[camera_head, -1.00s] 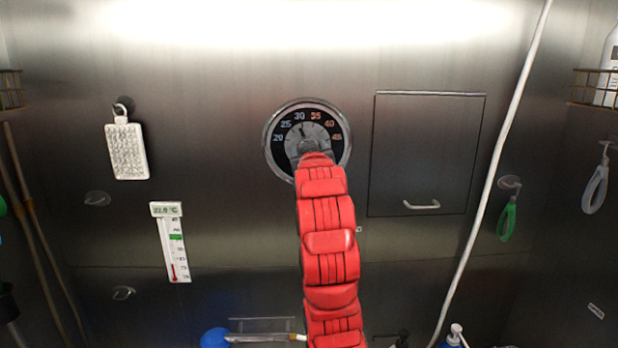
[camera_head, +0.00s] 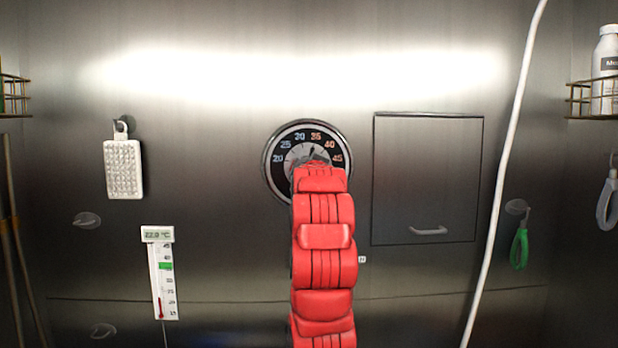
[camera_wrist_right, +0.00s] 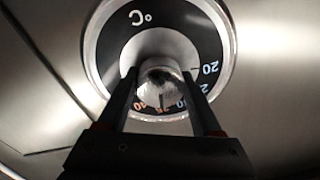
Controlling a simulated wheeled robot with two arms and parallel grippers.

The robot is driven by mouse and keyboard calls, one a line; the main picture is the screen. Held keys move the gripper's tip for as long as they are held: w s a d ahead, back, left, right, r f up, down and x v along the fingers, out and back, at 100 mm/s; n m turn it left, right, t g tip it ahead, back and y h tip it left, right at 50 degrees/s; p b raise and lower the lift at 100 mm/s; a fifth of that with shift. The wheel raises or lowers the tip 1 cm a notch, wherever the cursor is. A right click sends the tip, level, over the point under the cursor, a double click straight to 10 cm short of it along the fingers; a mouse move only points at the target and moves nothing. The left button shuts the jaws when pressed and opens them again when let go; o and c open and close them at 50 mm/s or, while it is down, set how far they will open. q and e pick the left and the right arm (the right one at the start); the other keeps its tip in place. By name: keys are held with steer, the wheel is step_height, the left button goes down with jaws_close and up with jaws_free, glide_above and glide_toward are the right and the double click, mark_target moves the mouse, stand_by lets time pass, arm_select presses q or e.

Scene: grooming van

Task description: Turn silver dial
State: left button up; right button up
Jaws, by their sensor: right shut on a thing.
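The silver dial (camera_head: 296,156) is on the steel wall, ringed by a black scale (camera_head: 281,147) marked 20 to 45. Its dark pointer mark points up and slightly right, between 30 and 35. My red right arm reaches up from below and covers the lower part of the dial in the head view. In the right wrist view my right gripper (camera_wrist_right: 163,84) has a finger on each side of the round silver knob (camera_wrist_right: 160,94) and is shut on it. My left gripper is not in view.
A closed wall hatch (camera_head: 428,175) is right of the dial, with a white hose (camera_head: 505,150) beyond it. A white brush (camera_head: 123,168) and a thermometer (camera_head: 161,280) hang at left. A green loop (camera_head: 520,248) hangs at right. The wall around the dial is clear.

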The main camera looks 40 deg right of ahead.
stand_by(0.4)
steer(key=o, duration=1.4)
steer(key=shift+w, duration=0.1)
steer(key=b+v, duration=0.8)
steer(key=v, duration=0.9)
steer(key=shift+s+f+b, duration=0.1)
steer(key=shift+s+b, duration=0.1)
steer(key=shift+b, duration=0.1)
